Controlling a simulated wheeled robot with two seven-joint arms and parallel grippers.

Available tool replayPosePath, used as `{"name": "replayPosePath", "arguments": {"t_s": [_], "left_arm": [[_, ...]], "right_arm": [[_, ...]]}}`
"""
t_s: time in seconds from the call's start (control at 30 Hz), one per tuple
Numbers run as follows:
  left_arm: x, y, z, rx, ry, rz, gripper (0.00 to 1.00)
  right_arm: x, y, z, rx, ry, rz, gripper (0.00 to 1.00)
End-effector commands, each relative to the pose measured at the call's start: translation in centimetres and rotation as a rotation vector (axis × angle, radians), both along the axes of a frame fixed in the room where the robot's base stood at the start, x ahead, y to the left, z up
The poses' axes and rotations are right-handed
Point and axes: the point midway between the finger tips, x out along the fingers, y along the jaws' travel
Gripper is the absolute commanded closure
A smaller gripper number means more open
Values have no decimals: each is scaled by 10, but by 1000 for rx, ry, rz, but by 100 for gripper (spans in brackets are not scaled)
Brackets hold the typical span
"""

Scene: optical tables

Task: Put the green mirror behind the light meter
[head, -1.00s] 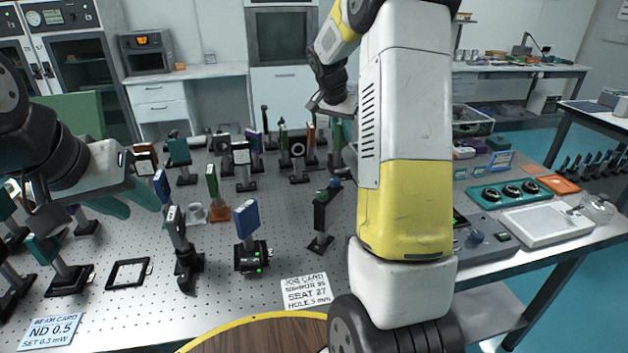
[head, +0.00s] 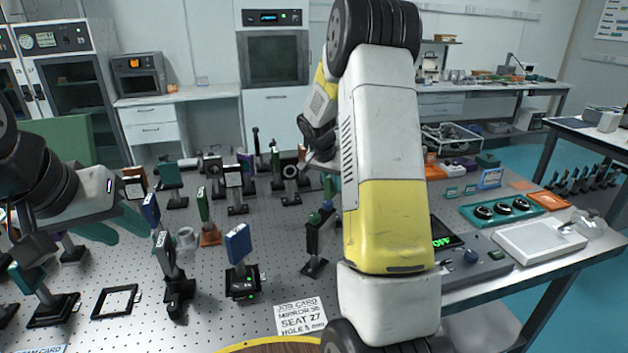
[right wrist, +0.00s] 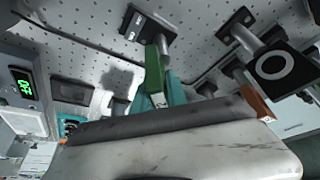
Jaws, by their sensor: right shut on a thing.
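The green mirror (right wrist: 155,70) is a narrow green block on a post with a dark base (right wrist: 148,26), seen in the right wrist view. My right gripper (right wrist: 166,88) is shut on it, with teal fingers at its sides. Whether the base touches the perforated board is unclear. In the head view my right arm hides most of this gripper and the mirror. The light meter seems to be the grey box with a lit green display (head: 441,242), at the board's right; it also shows in the right wrist view (right wrist: 24,88). My left gripper (head: 115,228) is open and empty at the left.
A blue mirror (head: 238,243) and a dark post mount (head: 314,240) stand on the perforated board. Several other mounts stand farther back. A job card (head: 300,318) lies at the front edge. A teal tray with knobs (head: 500,210) and a white tray (head: 540,242) lie at right.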

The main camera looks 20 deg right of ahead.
Motion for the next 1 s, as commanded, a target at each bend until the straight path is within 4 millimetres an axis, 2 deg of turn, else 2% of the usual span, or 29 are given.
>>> {"name": "replayPosePath", "arguments": {"t_s": [0.17,0.2,0.3,0.67,0.77,1.0], "left_arm": [[0,0,0,0,0,0,64],[0,0,0,0,0,0,64],[0,0,0,0,0,0,64],[0,0,0,0,0,0,64],[0,0,0,0,0,0,64],[0,0,0,0,0,0,64]], "right_arm": [[0,0,-1,0,-1,0,100],[0,0,-3,1,1,0,80],[0,0,-2,0,0,0,60],[0,0,0,0,0,0,60],[-2,3,9,0,-3,1,60],[-15,18,54,0,-5,2,60]]}}
